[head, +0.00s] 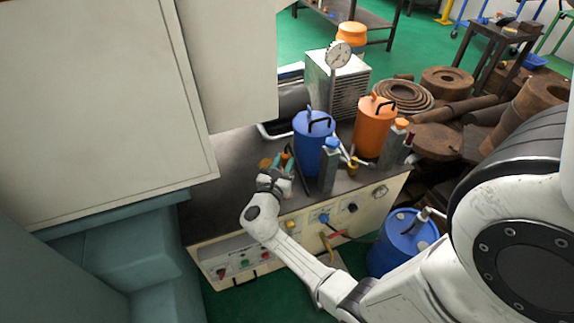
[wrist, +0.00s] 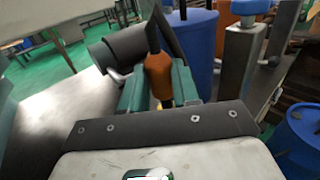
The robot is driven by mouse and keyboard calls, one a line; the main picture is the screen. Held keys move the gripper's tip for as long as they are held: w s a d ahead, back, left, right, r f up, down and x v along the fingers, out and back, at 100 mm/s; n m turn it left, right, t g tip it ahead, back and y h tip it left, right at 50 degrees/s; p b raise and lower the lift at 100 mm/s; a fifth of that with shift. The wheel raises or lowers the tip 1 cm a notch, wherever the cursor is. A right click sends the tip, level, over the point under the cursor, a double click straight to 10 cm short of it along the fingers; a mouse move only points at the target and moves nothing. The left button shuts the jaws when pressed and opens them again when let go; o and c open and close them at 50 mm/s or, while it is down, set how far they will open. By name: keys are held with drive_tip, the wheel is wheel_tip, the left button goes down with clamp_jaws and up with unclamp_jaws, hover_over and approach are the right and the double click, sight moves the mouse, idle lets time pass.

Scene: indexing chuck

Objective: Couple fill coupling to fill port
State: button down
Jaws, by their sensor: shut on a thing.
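My gripper (head: 277,172) is over the dark bench top, left of the blue canister (head: 314,145). In the wrist view its green fingers (wrist: 159,92) are shut on an orange-brown, bottle-shaped piece (wrist: 157,68) with a narrow dark top and a brass-coloured lower end. It looks like the fill coupling, though its name cannot be read. The piece appears roughly upright between the fingers. I cannot tell whether its lower end touches anything. The fill port cannot be told for sure; a brass fitting (head: 352,164) stands right of the blue canister.
A grey post (head: 328,172) and an orange canister (head: 373,127) stand right of the blue canister. A dark cylinder (wrist: 128,46) lies beyond my gripper. A white cabinet (head: 90,100) closes off the left. The bench's left part is clear.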

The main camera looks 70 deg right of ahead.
drive_tip(key=shift+f+b, duration=2.55)
drive_tip(key=shift+f, duration=0.4)
drive_tip(key=shift+f+b, duration=1.5)
drive_tip(key=shift+f, duration=0.15)
drive_tip(key=c, duration=0.8)
unclamp_jaws()
drive_tip(key=shift+o, duration=0.2)
drive_tip(key=shift+a, duration=0.1)
drive_tip(key=a+p, duration=0.1)
drive_tip(key=a, duration=0.9)
drive_tip(key=shift+s+a, duration=0.2)
drive_tip(key=shift+a, duration=0.15)
